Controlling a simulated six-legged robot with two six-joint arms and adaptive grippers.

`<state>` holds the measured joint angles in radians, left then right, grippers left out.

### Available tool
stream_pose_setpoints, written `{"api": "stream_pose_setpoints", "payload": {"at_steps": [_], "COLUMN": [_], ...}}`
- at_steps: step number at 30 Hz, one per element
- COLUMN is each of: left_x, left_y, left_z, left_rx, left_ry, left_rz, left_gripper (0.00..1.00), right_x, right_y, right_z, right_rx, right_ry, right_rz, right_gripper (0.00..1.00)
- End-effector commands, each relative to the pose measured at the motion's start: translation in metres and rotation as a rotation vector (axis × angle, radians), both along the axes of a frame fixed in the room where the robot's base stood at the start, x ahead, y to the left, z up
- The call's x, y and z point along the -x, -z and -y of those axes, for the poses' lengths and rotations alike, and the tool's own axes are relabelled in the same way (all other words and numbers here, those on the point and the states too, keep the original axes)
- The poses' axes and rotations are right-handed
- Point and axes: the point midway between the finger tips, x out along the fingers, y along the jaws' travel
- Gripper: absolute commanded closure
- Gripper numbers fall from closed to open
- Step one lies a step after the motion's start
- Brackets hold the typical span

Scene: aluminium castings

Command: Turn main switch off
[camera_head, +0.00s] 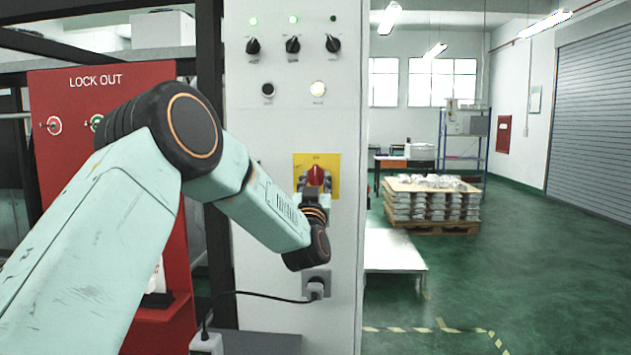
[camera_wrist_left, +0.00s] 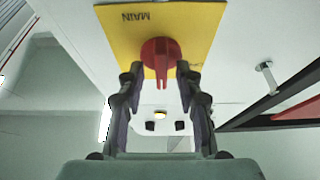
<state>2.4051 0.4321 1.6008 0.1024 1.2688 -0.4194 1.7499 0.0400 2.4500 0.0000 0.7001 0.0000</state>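The main switch is a red rotary knob (camera_head: 315,172) on a yellow plate (camera_head: 331,160) on the front of the light grey cabinet. In the left wrist view the plate (camera_wrist_left: 197,25) is upside down and reads MAIN; the knob (camera_wrist_left: 160,52) has a raised grip bar pointing along the view's vertical. My left gripper (camera_head: 315,181) is in front of the lower part of the knob. In the left wrist view its two fingers (camera_wrist_left: 160,74) are apart, one on each side of the grip bar, with gaps visible between bar and fingers. My right gripper is not in view.
The cabinet (camera_head: 345,260) has several black selector knobs and lamps above the switch. A socket (camera_head: 316,283) with a plugged cable sits below my left wrist. A red LOCK OUT board (camera_head: 55,95) stands at left. A loaded pallet (camera_head: 433,205) stands on open floor at right.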

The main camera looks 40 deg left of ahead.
Motion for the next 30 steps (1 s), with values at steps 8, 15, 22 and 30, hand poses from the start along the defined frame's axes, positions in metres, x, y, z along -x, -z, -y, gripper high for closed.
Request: {"api": "stream_pose_setpoints", "payload": {"at_steps": [8,15,22,30], "left_x": [-0.0003,-0.0001,-0.0002,-0.0001], "left_y": [0.0003,0.0002,0.0002,0.0005], "left_z": [-0.0002,-0.0002,0.0000,0.0000], "left_rx": [0.001,0.001,0.000,0.006], "left_ry": [0.000,0.000,0.001,0.000], "left_rz": [0.000,0.000,-0.001,0.002], "left_gripper": [0.69,0.89,1.00,1.00], "right_x": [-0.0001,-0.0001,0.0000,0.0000], "right_y": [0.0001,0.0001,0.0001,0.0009], "right_z": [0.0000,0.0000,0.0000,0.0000], "right_rx": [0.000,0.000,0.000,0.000], "right_ry": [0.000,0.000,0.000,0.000], "right_rz": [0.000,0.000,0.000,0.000], "right_gripper": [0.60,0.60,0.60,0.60]}}
